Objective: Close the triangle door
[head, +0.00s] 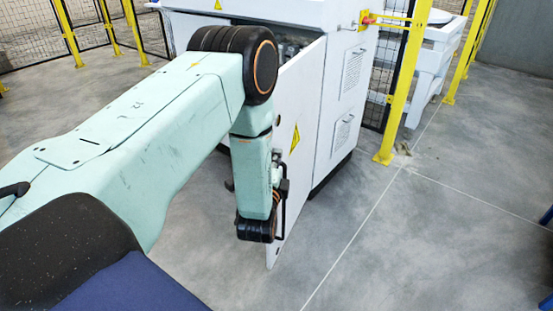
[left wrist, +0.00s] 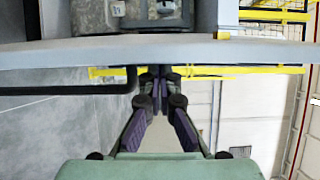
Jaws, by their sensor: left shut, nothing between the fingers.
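The white door (head: 306,98) with the yellow warning triangle (head: 295,138) stands partly open at the front of the white machine cabinet. My left arm hangs in front of it and covers much of its left side in the head view. In the left wrist view a pale panel edge (left wrist: 230,50), seemingly the door, runs across the picture. My left gripper (left wrist: 160,82) is shut and empty, its tips close to this edge; touching or apart I cannot tell. A black bent bar (left wrist: 70,89), perhaps the door's handle, lies left of the fingers. My right gripper is not in view.
The white cabinet (head: 345,105) has vents on its right face. A yellow post (head: 402,90) and black mesh fence (head: 85,35) stand around it. Grey floor (head: 420,240) is clear at the right. Another white machine (head: 435,65) stands behind the post.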

